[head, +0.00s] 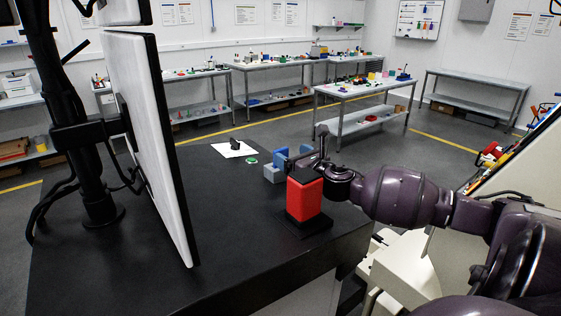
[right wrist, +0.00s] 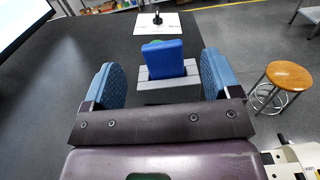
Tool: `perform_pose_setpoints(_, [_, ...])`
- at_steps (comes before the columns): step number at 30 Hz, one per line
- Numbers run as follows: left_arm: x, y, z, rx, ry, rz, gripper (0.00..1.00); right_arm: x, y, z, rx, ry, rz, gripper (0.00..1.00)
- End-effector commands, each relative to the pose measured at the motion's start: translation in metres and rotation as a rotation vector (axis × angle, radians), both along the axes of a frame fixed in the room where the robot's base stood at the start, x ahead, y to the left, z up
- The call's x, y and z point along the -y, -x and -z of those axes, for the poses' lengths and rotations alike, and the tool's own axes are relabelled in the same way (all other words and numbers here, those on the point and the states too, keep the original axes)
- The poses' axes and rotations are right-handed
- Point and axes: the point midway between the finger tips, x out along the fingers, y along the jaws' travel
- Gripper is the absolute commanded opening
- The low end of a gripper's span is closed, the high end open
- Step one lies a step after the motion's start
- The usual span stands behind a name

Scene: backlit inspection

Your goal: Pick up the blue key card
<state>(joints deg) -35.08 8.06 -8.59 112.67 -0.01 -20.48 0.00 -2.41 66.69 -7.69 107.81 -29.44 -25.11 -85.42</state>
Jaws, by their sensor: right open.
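The blue key card (right wrist: 164,60) stands upright, leaning slightly, in a grey slotted stand (right wrist: 168,91) on the black table. In the head view the card (head: 280,158) and the stand (head: 272,175) are behind the red box, partly overlapped by my right gripper. My right gripper (head: 298,158) is open. In the right wrist view its two blue-padded fingers (right wrist: 160,72) are apart, with the card in line between them and a gap on each side. No contact with the card shows. My left gripper is not in view.
A red box on a black base (head: 304,200) stands close in front of my right gripper. A green disc (head: 251,161) and a white sheet with a black object (head: 226,150) lie farther back. A large monitor (head: 147,135) on a black pole stands left. The table's middle is clear.

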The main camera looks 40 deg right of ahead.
Motion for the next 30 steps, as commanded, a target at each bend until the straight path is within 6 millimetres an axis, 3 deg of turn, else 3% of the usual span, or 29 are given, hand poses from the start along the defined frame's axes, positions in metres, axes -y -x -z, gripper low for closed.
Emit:
perform_pose_setpoints(8, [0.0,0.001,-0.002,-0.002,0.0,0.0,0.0,0.001,-0.012,0.0,0.0,-0.002,0.0,0.83])
perform_pose_setpoints(21, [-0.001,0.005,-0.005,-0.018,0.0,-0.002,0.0,0.007,-0.056,0.003,0.0,-0.002,0.0,0.83])
perform_pose_setpoints(30, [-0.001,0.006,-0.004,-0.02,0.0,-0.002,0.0,0.007,-0.058,0.004,-0.001,-0.001,-0.001,0.83])
